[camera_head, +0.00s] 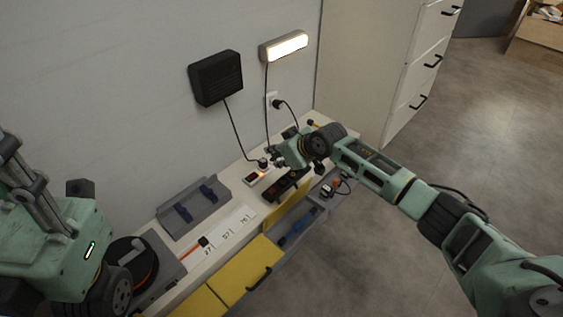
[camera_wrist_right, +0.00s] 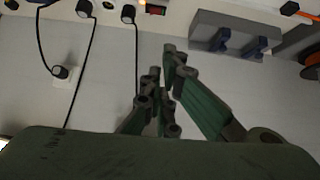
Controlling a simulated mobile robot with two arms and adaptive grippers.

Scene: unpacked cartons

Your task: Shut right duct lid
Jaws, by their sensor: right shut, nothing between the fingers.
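A grey holder (camera_head: 193,207) with two blue clips lies on the bench against the wall. It also shows in the right wrist view (camera_wrist_right: 236,36) at the upper right. I cannot tell which part is the right duct lid. My right gripper (camera_head: 276,156) is over the back of the bench, near the wall cables and apart from the grey holder. In the right wrist view its fingers (camera_wrist_right: 160,70) are together with nothing between them. My left arm comes in at the left edge, but its fingers do not show.
The bench has yellow drawer fronts (camera_head: 244,270), one with a black handle. A black power strip (camera_head: 287,185), a small switch box (camera_head: 254,177) and a cable reel (camera_head: 131,262) are on it. A black wall box (camera_head: 216,78) hangs above. Open floor (camera_head: 400,240) lies to the right.

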